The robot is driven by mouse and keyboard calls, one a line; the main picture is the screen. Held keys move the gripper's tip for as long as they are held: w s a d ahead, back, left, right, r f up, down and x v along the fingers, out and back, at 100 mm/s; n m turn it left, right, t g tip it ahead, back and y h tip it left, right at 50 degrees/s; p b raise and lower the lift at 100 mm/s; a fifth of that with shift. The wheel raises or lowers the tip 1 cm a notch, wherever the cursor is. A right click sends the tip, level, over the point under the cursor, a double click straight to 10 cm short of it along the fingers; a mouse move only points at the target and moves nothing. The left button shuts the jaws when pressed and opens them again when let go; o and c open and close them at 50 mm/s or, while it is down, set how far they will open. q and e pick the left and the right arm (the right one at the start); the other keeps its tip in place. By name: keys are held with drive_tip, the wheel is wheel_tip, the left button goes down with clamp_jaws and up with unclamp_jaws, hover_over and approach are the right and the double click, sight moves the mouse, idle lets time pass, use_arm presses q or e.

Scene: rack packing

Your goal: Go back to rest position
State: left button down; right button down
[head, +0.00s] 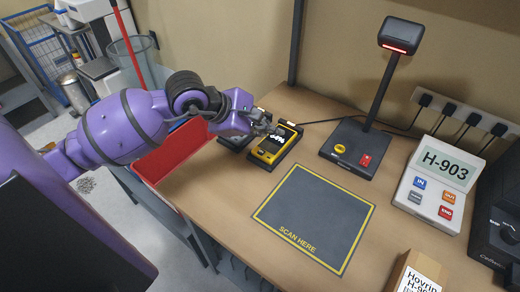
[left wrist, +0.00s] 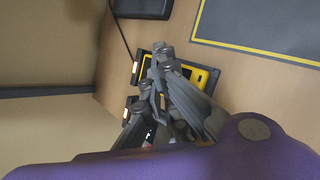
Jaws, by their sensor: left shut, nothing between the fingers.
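My purple left arm comes in from the left in the head view. Its gripper (head: 270,127) is over the yellow-and-black handheld device (head: 272,148) near the table's back left edge. The fingers are shut with nothing between them. In the left wrist view the gripper (left wrist: 160,52) is in front of the same device (left wrist: 202,75) and hides part of it. I cannot tell whether the fingertips touch it. My right gripper is in neither view.
A dark scan mat (head: 315,217) lies mid-table. Behind it stands a scanner on a post (head: 375,100). A label terminal (head: 437,185) and a cardboard box (head: 412,275) are at the right. A red tray (head: 172,152) sits beside the table's left edge, near my arm.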

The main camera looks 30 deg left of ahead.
use_arm(q)
drive_tip(key=shift+r, duration=0.4)
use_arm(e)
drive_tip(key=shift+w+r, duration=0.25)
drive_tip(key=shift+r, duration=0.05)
